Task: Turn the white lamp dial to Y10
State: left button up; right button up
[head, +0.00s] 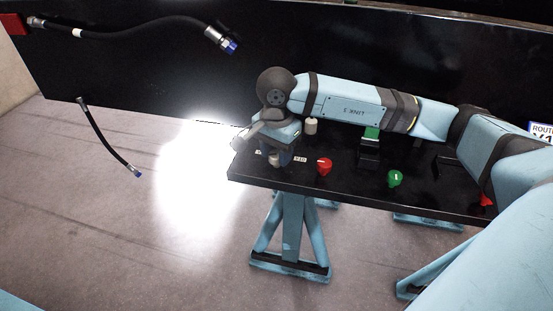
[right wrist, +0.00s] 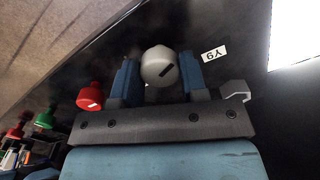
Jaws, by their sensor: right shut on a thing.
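The white lamp dial (right wrist: 156,62) sits between the two blue fingers of my right gripper (right wrist: 157,78) in the right wrist view, with a finger at each side. The gripper is shut on it. A black mark on the dial's face slants up and right. A Y9 label (right wrist: 214,52) shows upside down to the right of the dial. In the head view the dial (head: 274,161) is partly hidden by my right gripper (head: 281,158), at the table's left end. The Y10 label (head: 300,159) lies just right of it. My left gripper is not in view.
On the black table (head: 355,190) stand a red dial (head: 324,167), a green dial (head: 395,178) and a cream cylinder (head: 311,126). A black block with a green top (head: 371,134) stands behind. Hoses (head: 130,22) hang on the dark panel at the left.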

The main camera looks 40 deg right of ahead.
jog(key=m+b, duration=0.2)
jog(key=m, duration=0.2)
jog(key=shift+m, duration=0.3)
jog(key=shift+w+r, duration=0.1)
dwell(0.4)
jog(key=o, duration=0.9)
jog(key=shift+o, duration=0.2)
